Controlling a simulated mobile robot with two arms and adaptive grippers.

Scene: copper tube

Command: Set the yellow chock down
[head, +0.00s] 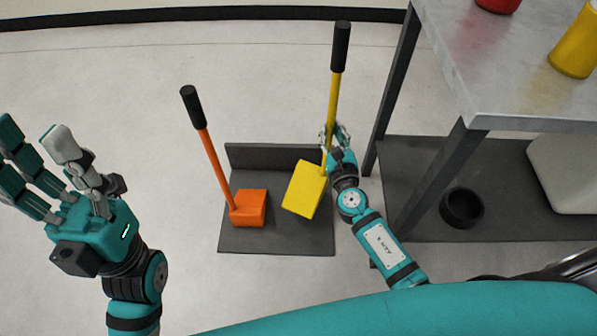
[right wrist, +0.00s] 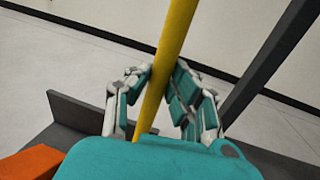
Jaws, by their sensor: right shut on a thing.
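The yellow chock (head: 304,189) has a yellow block and a long yellow handle with a black grip (head: 341,45). It shows in the head view over the right part of a dark tray (head: 240,239), with its block tilted. I cannot tell whether the block touches the tray. My right gripper (head: 336,138) is shut around the lower handle, just above the block. In the right wrist view the yellow handle (right wrist: 172,45) runs between the fingers. My left gripper (head: 50,150) is at the left with fingers spread, open and empty, away from the chock.
An orange chock (head: 248,207) stands on the tray's left part, its handle leaning left. The tray has a raised back wall (head: 270,157). A metal table (head: 480,60) with dark legs stands to the right. A black ring-shaped cup (head: 461,208) sits beneath it. Floor at the left is clear.

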